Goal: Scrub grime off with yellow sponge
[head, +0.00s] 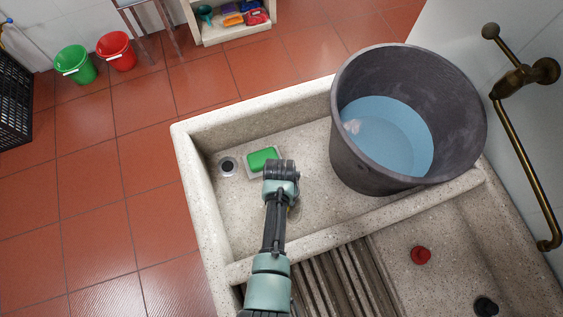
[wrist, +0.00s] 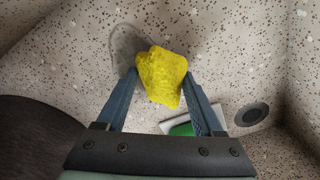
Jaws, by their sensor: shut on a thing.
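My gripper (wrist: 161,82) is shut on a rough, lumpy yellow sponge (wrist: 163,72), one finger on each side of it. It is over the speckled stone basin (wrist: 60,50). A grey, smudged patch (wrist: 126,42) on the stone lies beside and partly behind the sponge in the wrist view. I cannot tell whether the sponge touches the stone. In the head view my arm hides most of the sponge and the fingers.
A green soap bar (head: 263,159) sits in a pale dish left of my wrist, beside the drain (head: 228,167). A big dark bucket (head: 357,158) of water stands at right. Ribbed stone (head: 345,285) and a red plug (head: 421,255) are in front.

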